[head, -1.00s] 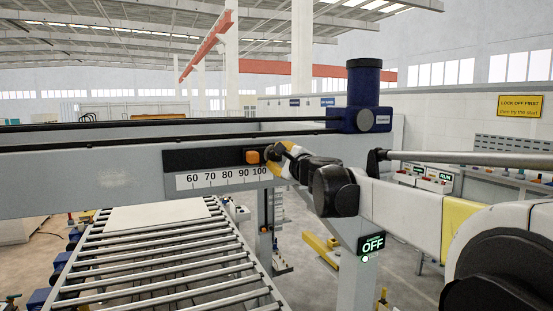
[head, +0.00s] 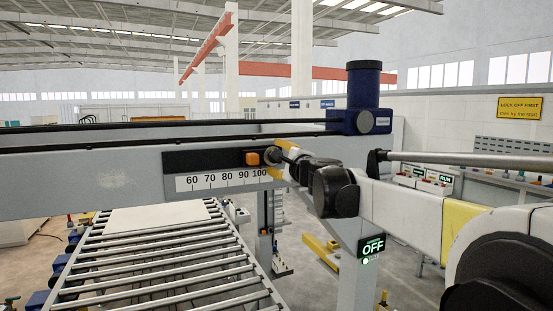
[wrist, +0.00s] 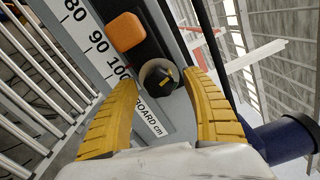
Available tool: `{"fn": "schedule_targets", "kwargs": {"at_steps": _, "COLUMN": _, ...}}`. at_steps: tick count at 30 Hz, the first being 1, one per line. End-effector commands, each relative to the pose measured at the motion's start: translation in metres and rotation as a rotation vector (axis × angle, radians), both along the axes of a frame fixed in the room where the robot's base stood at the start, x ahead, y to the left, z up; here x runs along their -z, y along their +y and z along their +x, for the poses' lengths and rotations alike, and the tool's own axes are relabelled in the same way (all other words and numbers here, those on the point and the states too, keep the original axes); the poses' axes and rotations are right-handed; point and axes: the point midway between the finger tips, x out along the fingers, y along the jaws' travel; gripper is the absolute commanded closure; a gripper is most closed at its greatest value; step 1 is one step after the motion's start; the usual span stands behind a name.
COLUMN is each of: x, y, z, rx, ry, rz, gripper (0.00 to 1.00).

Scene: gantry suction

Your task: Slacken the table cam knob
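A dark round knob (wrist: 161,77) with a small yellow mark sits in a pale ring on the grey beam, past the 100 end of the scale. It shows in the wrist view between the yellow fingertips of my gripper (wrist: 160,82). The fingers are apart, one on each side of the knob, and I see gaps between them and it. In the head view my gripper (head: 280,159) is at the right end of the scale and largely hides the knob. Whether any fingertip touches the beam, I cannot tell.
An orange block (head: 252,158) in a black slot sits close left of my gripper, above the scale (head: 222,179). A blue motor housing (head: 364,95) stands above right. An OFF sign (head: 373,246) is on the post below. A roller conveyor (head: 165,265) lies below the beam.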

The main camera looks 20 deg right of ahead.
Motion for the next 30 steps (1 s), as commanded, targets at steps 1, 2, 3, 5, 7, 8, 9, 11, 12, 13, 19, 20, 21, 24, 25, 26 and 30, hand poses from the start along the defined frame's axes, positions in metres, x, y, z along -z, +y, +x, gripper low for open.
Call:
{"fn": "schedule_targets", "kwargs": {"at_steps": 1, "x": 0.000, "y": 0.000, "z": 0.000, "rx": 0.000, "ry": 0.000, "rz": 0.000, "gripper": 0.43}}
{"fn": "schedule_targets", "kwargs": {"at_steps": 2, "x": 0.000, "y": 0.000, "z": 0.000, "rx": 0.000, "ry": 0.000, "rz": 0.000, "gripper": 0.43}}
{"fn": "schedule_targets", "kwargs": {"at_steps": 3, "x": 0.000, "y": 0.000, "z": 0.000, "rx": 0.000, "ry": 0.000, "rz": 0.000, "gripper": 0.43}}
{"fn": "schedule_targets", "kwargs": {"at_steps": 5, "x": 0.000, "y": 0.000, "z": 0.000, "rx": 0.000, "ry": 0.000, "rz": 0.000, "gripper": 0.43}}
{"fn": "schedule_targets", "kwargs": {"at_steps": 7, "x": 0.000, "y": 0.000, "z": -0.001, "rx": 0.000, "ry": 0.000, "rz": 0.000, "gripper": 0.43}}
{"fn": "schedule_targets", "kwargs": {"at_steps": 8, "x": 0.000, "y": 0.000, "z": -0.002, "rx": 0.000, "ry": 0.000, "rz": 0.000, "gripper": 0.43}}
{"fn": "schedule_targets", "kwargs": {"at_steps": 9, "x": 0.000, "y": 0.000, "z": -0.005, "rx": 0.000, "ry": 0.000, "rz": 0.000, "gripper": 0.43}}
{"fn": "schedule_targets", "kwargs": {"at_steps": 11, "x": 0.000, "y": 0.000, "z": -0.012, "rx": 0.000, "ry": 0.000, "rz": 0.000, "gripper": 0.43}}
{"fn": "schedule_targets", "kwargs": {"at_steps": 12, "x": 0.000, "y": 0.000, "z": -0.019, "rx": 0.000, "ry": 0.000, "rz": 0.000, "gripper": 0.43}}
{"fn": "schedule_targets", "kwargs": {"at_steps": 13, "x": 0.000, "y": 0.000, "z": -0.025, "rx": 0.000, "ry": 0.000, "rz": 0.000, "gripper": 0.43}}
{"fn": "schedule_targets", "kwargs": {"at_steps": 19, "x": 0.001, "y": 0.000, "z": -0.070, "rx": 0.001, "ry": 0.000, "rz": 0.000, "gripper": 0.43}}
{"fn": "schedule_targets", "kwargs": {"at_steps": 20, "x": 0.000, "y": 0.000, "z": -0.077, "rx": 0.001, "ry": 0.000, "rz": 0.000, "gripper": 0.43}}
{"fn": "schedule_targets", "kwargs": {"at_steps": 21, "x": 0.000, "y": 0.000, "z": -0.085, "rx": 0.002, "ry": 0.001, "rz": 0.000, "gripper": 0.43}}
{"fn": "schedule_targets", "kwargs": {"at_steps": 24, "x": 0.000, "y": 0.000, "z": -0.102, "rx": 0.001, "ry": 0.000, "rz": 0.000, "gripper": 0.43}}
{"fn": "schedule_targets", "kwargs": {"at_steps": 25, "x": 0.000, "y": 0.000, "z": -0.106, "rx": 0.001, "ry": 0.000, "rz": 0.000, "gripper": 0.43}}
{"fn": "schedule_targets", "kwargs": {"at_steps": 26, "x": 0.000, "y": 0.000, "z": -0.109, "rx": 0.001, "ry": 0.000, "rz": 0.000, "gripper": 0.43}}
{"fn": "schedule_targets", "kwargs": {"at_steps": 30, "x": 0.000, "y": 0.000, "z": -0.119, "rx": 0.001, "ry": 0.000, "rz": 0.000, "gripper": 0.43}}
